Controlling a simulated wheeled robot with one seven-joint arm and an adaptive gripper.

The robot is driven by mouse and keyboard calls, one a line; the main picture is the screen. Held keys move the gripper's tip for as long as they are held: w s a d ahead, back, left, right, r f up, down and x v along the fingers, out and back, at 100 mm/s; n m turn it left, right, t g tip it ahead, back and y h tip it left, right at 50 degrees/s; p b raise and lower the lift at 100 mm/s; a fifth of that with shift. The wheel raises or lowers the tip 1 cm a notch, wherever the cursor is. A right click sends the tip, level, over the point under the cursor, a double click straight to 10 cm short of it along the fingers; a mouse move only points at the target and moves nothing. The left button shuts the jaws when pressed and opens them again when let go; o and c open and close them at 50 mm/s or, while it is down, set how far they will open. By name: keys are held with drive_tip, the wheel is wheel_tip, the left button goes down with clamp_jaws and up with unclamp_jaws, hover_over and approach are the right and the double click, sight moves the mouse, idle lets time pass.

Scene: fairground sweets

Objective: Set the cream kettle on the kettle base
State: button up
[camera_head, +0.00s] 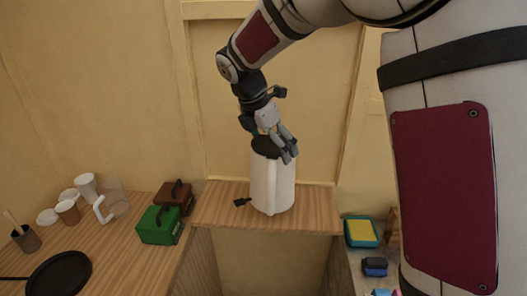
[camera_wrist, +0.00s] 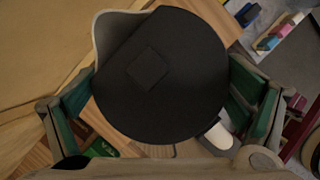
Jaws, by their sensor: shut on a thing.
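The cream kettle (camera_head: 270,190) stands upright at the wooden ledge, a pale cylinder with a black lid. My gripper (camera_head: 287,150) comes down from above and is shut on its top. In the wrist view, the round black lid (camera_wrist: 165,75) fills the middle, with green-padded fingers at its left and right. The cream spout (camera_wrist: 107,40) shows at upper left and a pale handle part (camera_wrist: 217,135) at lower right. I cannot tell whether the kettle's bottom touches the ledge. The kettle base (camera_head: 58,273) appears as a flat black disc on the left counter.
A green box (camera_head: 158,226) and a brown box (camera_head: 174,195) stand between the kettle and the disc. Several cups (camera_head: 68,208) and a clear jug (camera_head: 116,200) stand behind the disc. A teal tray (camera_head: 374,233) lies at right. Counter (camera_head: 118,240) is clear beside the disc.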

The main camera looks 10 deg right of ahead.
drive_tip(key=shift+w+a+f, duration=0.1)
drive_tip(key=shift+w+a, duration=0.05)
drive_tip(key=shift+w, duration=0.35)
drive_tip(key=shift+w+a, duration=0.15)
drive_tip(key=shift+w, duration=0.3)
wheel_tip(320, 180, down, 3)
drive_tip(key=shift+f+p, duration=0.2)
drive_tip(key=shift+p, duration=0.45)
drive_tip(key=shift+f, duration=0.1)
drive_tip(key=o, duration=1.6)
